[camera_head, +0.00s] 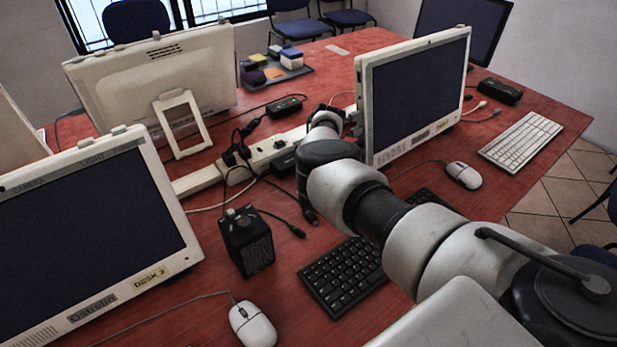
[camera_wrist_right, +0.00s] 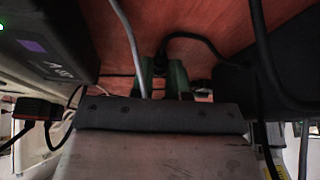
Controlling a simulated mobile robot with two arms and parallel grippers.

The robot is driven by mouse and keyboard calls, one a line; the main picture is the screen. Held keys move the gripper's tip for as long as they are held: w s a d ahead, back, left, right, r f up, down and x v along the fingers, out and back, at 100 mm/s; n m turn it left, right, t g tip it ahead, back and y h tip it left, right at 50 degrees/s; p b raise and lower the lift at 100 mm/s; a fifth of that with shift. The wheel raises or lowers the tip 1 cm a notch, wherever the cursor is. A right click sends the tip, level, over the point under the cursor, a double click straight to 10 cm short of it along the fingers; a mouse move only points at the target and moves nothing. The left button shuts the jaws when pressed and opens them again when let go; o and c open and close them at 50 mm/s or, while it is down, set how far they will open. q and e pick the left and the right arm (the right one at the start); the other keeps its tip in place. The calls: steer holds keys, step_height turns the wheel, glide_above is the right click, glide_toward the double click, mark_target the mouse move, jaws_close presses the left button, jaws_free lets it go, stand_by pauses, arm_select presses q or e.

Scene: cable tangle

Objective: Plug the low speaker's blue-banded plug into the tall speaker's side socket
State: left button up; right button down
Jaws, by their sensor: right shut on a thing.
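A small upright black speaker (camera_head: 247,245) stands on the red desk, left of the keyboard, in the head view. It looks like the tall speaker; I cannot make out its side socket. I cannot surely pick out the low speaker. My right arm reaches in from the lower right, and its own links hide its gripper in the head view. In the right wrist view my right gripper (camera_wrist_right: 163,80) has greenish fingers shut on a dark plug with a black cable (camera_wrist_right: 200,42). No blue band is visible. My left gripper is not in view.
A power strip (camera_head: 205,178) with plugs and tangled black cables lies mid-desk. Loose cable ends (camera_head: 298,232) lie beside the black speaker. Monitors, a keyboard (camera_head: 342,275) and a mouse (camera_head: 252,325) surround it. Dark boxes (camera_wrist_right: 40,45) flank the gripper in the wrist view.

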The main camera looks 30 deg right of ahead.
step_height(320, 180, up, 7)
steer(key=p, duration=0.5)
stand_by(0.3)
